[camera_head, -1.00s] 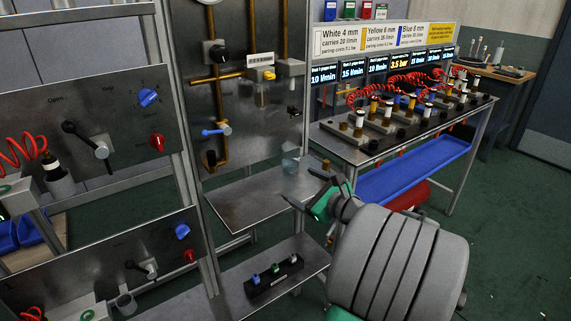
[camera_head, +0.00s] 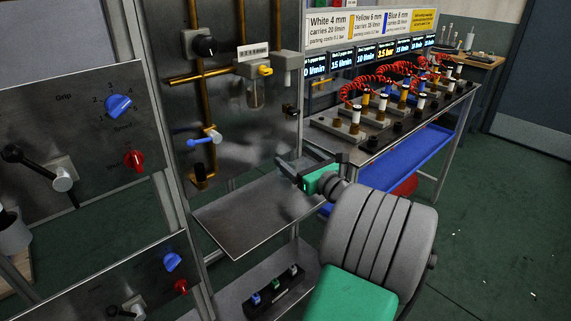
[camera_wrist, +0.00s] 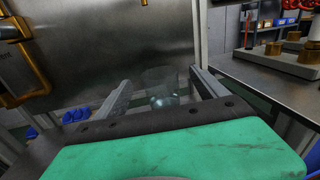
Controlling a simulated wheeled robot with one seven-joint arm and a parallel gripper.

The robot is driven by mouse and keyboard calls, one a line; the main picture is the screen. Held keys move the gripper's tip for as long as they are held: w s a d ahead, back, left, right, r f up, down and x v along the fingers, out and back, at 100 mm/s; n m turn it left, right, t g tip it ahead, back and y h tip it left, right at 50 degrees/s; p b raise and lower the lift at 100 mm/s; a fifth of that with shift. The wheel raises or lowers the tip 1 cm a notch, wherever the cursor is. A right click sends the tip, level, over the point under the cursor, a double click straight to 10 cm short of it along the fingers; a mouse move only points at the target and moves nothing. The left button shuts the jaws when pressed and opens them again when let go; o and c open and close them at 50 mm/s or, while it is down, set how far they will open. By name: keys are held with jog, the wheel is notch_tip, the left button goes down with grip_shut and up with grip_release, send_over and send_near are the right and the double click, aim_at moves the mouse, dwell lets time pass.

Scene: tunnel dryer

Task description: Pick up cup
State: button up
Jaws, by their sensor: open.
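The cup (camera_wrist: 158,84) is clear and see-through, and shows faintly in the wrist view. It stands between the two fingers of my gripper (camera_wrist: 160,80), with gaps visible on both sides. In the head view my gripper (camera_head: 293,159) is above the right end of a steel shelf (camera_head: 245,215) below the brass-piped panel. The cup cannot be made out there, as my gripper covers that spot. My gripper is open, with its fingers on either side of the cup. The cup's base is hard to see.
The upright steel panel (camera_head: 235,110) with brass pipes and a glass bowl (camera_head: 255,92) rises behind the shelf. A metal table (camera_head: 375,150) with fittings and red coiled hoses stands to the right. A lower shelf holds a black block (camera_head: 275,292) with small bottles.

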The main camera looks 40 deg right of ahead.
aim_at(293, 156)
jog(key=w, duration=0.3)
jog(key=shift+w+d+f, duration=0.1)
jog(key=shift+w+f, duration=0.05)
jog(key=shift+w, duration=0.15)
jog(key=shift+s, duration=0.1)
jog(key=c, duration=1.6)
